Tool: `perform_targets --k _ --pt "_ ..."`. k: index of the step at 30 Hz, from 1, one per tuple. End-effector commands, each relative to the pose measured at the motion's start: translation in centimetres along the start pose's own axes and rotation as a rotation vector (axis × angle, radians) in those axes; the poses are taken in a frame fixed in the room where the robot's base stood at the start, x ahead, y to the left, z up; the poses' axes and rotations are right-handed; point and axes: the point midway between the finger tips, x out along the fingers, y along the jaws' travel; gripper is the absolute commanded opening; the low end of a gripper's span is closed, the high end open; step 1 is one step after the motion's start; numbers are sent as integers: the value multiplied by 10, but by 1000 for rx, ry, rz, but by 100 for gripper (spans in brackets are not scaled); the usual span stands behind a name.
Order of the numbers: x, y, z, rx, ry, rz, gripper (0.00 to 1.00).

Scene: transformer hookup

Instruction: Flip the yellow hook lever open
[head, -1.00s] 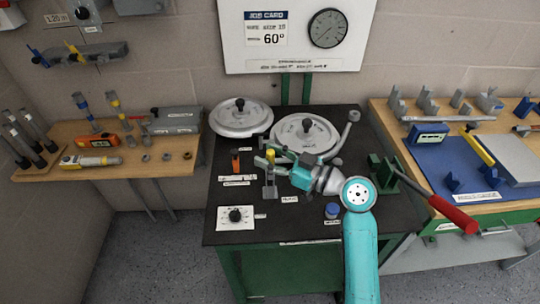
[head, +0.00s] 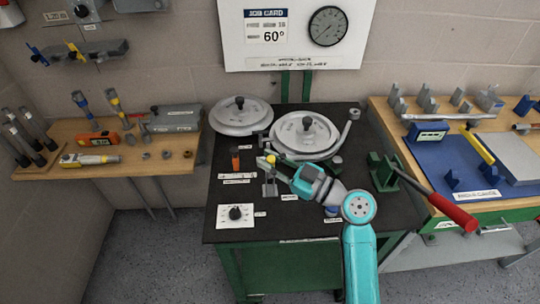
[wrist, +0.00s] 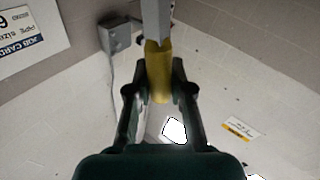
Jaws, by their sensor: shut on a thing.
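The yellow hook lever (head: 263,162) stands near the middle of the black-topped bench, above a small grey block (head: 269,188). In the wrist view its yellow grip (wrist: 158,72) sits between the two dark fingers, with a grey bar running up from it. My gripper (wrist: 158,92) is shut on the yellow grip. In the head view my gripper (head: 274,170) reaches in from the right and is small there. The hook and the lever's pivot are not clear in either view.
Two round grey lidded discs (head: 306,133) lie at the back of the black bench (head: 225,208). A green fixture with a red-handled bar (head: 455,215) stands to the right. A blue cap (head: 332,210) is near my arm.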

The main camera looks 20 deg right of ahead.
Motion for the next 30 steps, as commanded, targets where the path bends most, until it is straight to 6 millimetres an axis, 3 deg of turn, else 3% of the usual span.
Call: perform_targets --k 15,30 --pt "-19 -28 8 -330 222 0 0" --pt "-25 -37 13 -449 300 -1 0"
